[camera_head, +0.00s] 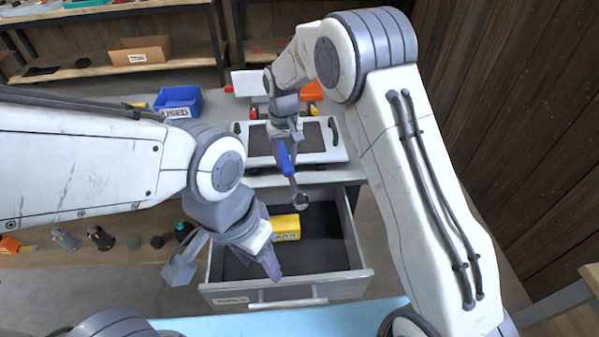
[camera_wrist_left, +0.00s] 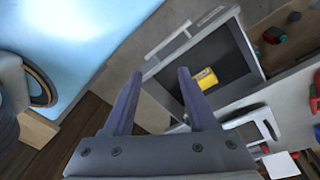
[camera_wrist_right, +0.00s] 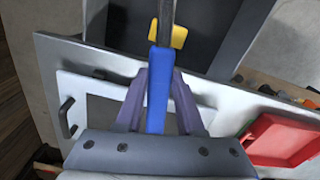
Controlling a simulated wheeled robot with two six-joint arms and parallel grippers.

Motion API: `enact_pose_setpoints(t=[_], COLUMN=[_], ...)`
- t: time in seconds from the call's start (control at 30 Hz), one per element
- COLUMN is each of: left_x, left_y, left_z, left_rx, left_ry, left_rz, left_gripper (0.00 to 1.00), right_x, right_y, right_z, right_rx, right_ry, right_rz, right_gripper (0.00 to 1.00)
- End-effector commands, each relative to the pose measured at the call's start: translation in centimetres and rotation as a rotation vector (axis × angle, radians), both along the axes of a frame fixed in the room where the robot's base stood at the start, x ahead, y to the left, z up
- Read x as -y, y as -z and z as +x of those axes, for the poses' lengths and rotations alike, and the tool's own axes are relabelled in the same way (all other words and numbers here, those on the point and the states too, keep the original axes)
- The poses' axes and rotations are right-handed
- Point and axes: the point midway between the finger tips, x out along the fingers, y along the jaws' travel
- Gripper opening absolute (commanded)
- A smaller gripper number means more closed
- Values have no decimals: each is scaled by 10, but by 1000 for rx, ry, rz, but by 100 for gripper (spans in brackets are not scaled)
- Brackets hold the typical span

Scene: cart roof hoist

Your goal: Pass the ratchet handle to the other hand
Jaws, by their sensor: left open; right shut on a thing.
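The ratchet handle has a blue grip (camera_head: 286,159) and a metal head (camera_head: 299,201) that points down toward the open drawer. My right gripper (camera_head: 287,146) is shut on the blue grip, which also shows between its fingers in the right wrist view (camera_wrist_right: 157,92). My left gripper (camera_head: 272,264) is open and empty, lower in the head view and apart from the ratchet. Its two spread fingers show in the left wrist view (camera_wrist_left: 155,90), with nothing between them. The ratchet is not clearly visible in the left wrist view.
An open drawer (camera_head: 345,262) below the grippers holds a yellow box (camera_head: 286,227). A white tray (camera_head: 318,150) lies on the worktop behind. A blue bin (camera_head: 178,101) stands at the left, and a red bin (camera_wrist_right: 283,139) shows in the right wrist view. Several small items line the left bench.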

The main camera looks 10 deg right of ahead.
Motion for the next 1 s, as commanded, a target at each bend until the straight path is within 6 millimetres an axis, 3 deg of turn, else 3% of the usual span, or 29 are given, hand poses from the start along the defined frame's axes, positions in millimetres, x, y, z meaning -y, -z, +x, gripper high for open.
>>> enact_pose_setpoints(t=[0.17,0.3,0.47,0.57,0.7,1.0], left_x=[57,117,154,157,139,94], left_y=[2,4,12,23,43,67], left_z=[23,64,121,155,187,201], left_rx=[35,126,286,401,553,721], left_ry=[-46,-159,-346,-479,-645,-814], left_rz=[-172,-343,-430,-417,-314,-88], left_gripper=[57,57,57,57,57,57], right_x=[0,0,0,0,0,0], right_y=[-1,-1,-1,-1,-1,-1], right_z=[1,1,1,1,1,1], right_rx=[2,2,2,2,2,3], right_ry=[0,0,0,0,0,0], right_rz=[0,0,0,0,0,1], right_gripper=[0,0,0,0,0,0])
